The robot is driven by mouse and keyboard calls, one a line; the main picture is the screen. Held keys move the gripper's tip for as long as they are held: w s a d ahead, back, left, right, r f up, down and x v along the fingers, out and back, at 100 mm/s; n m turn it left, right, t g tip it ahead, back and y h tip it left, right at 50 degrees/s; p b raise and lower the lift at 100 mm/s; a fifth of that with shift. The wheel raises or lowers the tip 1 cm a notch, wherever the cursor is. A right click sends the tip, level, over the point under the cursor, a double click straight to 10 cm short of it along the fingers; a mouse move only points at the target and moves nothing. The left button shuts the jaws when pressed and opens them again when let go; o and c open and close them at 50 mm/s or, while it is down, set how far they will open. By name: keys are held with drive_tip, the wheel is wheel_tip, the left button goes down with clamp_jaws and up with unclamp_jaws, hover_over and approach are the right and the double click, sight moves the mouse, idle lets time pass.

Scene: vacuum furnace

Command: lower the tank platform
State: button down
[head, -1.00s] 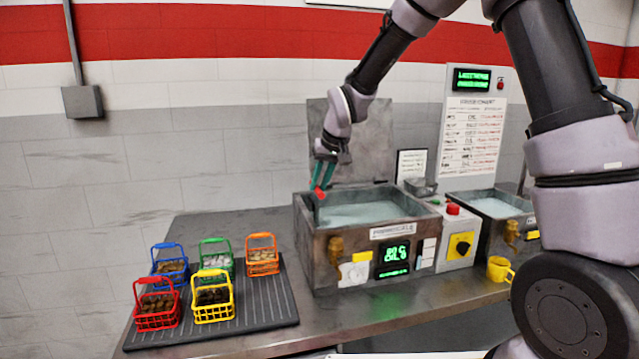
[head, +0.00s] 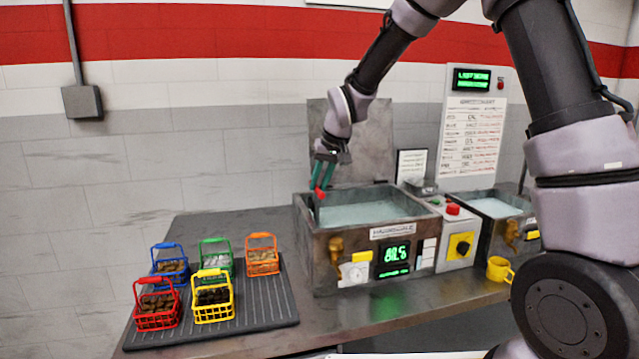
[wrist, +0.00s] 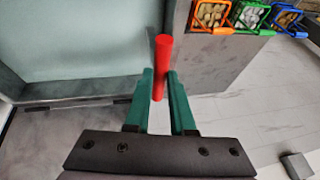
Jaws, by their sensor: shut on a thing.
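The left tank (head: 345,270) is a metal box of pale liquid with a green display on its front. A red handle (wrist: 162,60) stands at its left edge; its red end also shows in the head view (head: 320,193). My gripper (head: 322,178), with green fingers, is shut on this red handle just above the tank's rim. In the wrist view my gripper (wrist: 160,100) has one finger on each side of the handle. The tank platform cannot be made out; the liquid's surface looks flat and bare.
Several colored baskets of small pieces, among them a yellow basket (head: 213,297), stand on a dark ribbed mat (head: 270,312) at the left. A control box (head: 457,245), a second tank (head: 500,207) and a yellow mug (head: 499,269) are at the right. A raised lid stands behind the left tank.

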drive_tip(key=shift+s+f, duration=0.1)
drive_tip(key=shift+f, duration=0.6)
drive_tip(key=c, duration=0.8)
unclamp_jaws()
drive_tip(key=shift+o, duration=0.2)
drive_tip(key=shift+r, duration=0.15)
drive_tip(key=shift+d+r, duration=0.1)
drive_tip(key=shift+r, duration=0.25)
drive_tip(key=v, duration=0.9)
drive_tip(key=shift+s+d+r, duration=0.2)
drive_tip(key=shift+r, duration=0.1)
